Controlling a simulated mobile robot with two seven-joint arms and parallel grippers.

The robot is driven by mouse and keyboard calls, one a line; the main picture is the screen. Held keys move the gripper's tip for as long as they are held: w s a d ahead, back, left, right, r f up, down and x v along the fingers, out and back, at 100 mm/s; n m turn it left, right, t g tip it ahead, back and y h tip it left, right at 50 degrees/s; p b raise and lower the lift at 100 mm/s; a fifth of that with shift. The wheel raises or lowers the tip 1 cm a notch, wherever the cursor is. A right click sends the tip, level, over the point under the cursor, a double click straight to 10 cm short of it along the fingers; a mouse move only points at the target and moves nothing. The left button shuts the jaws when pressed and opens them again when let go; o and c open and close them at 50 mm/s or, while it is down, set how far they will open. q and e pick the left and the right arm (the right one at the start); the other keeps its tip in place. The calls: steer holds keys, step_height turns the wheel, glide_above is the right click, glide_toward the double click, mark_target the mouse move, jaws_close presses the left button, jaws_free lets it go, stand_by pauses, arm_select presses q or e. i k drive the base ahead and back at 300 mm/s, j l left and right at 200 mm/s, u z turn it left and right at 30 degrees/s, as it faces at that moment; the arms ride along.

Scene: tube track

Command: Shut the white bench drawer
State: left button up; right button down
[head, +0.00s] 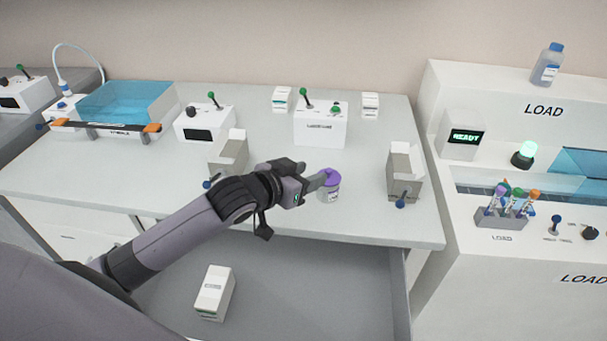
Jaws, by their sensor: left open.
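The bench drawer (320,285) stands pulled out under the front of the bench. I see its grey floor and its right side wall (401,285); its front lies outside the picture. A white box (214,292) stands inside the drawer. My left gripper (322,180) is open above the bench's front edge, next to a jar with a purple lid (331,188). It overlaps the jar in the picture, and I cannot tell whether they touch. My left arm hides part of the drawer and bench. My right gripper is not in view.
The white bench top (290,222) holds two grey open bins (405,170), a white box with a green-knobbed lever (320,125), small cartons and a blue-lidded bath (125,102). A loading station (500,80) with a tube rack (503,213) stands to the right.

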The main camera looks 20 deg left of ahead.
mark_target(286, 288)
steer(key=k+j, duration=0.2)
steer(key=k, duration=0.3)
steer(key=k+j, duration=0.25)
steer(key=k, duration=0.2)
